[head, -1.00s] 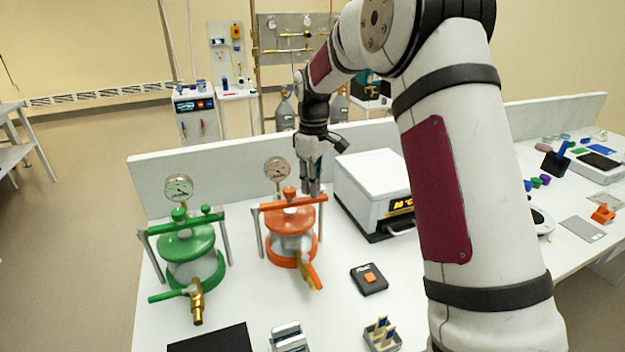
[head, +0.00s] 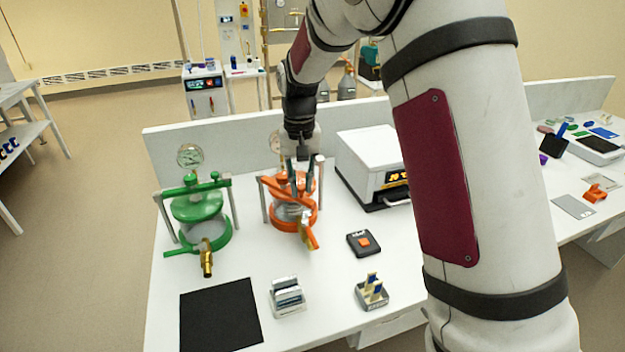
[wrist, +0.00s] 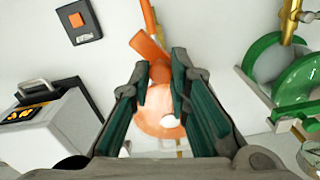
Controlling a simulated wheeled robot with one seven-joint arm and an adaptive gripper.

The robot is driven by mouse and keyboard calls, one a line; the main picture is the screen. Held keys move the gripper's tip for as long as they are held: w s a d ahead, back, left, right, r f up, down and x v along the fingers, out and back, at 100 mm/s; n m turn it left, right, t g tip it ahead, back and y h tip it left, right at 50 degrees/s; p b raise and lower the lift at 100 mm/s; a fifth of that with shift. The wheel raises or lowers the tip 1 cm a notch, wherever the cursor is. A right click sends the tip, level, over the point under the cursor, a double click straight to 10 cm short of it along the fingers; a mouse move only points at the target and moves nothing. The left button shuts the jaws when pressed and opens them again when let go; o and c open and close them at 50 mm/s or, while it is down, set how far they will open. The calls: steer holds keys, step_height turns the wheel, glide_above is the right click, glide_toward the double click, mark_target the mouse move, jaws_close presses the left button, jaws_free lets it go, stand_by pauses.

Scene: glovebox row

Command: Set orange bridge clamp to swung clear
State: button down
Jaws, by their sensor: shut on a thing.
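The orange vessel (head: 291,218) stands on the bench, with an orange bridge clamp (head: 270,185) across its top between two grey posts. My gripper (head: 302,186) is down at the clamp from above and hides part of it and of the lid. In the wrist view my gripper (wrist: 159,82) has its dark green fingers on either side of orange parts, with the orange lid (wrist: 160,122) beneath. It is shut on the clamp, though the contact itself is partly hidden. An orange handle with a brass valve (head: 307,232) sticks out at the vessel's front.
A green vessel (head: 198,208) with its own clamp stands to the left. A white box-shaped device (head: 372,165) with a display is close on the right. A black pad with an orange button (head: 363,243), small racks and a black mat (head: 220,312) lie in front. A gauge stands behind the vessel.

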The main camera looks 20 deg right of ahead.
steer(key=s+a+m+p, duration=0.1)
steer(key=s+a+m, duration=0.1)
steer(key=a+m, duration=0.5)
steer(key=shift+a+p, duration=0.3)
steer(key=shift+a, duration=0.75)
steer(key=shift+r, duration=0.1)
steer(key=c, duration=1.5)
jaws_free()
step_height(320, 180, up, 12)
steer(key=shift+s+f, duration=0.1)
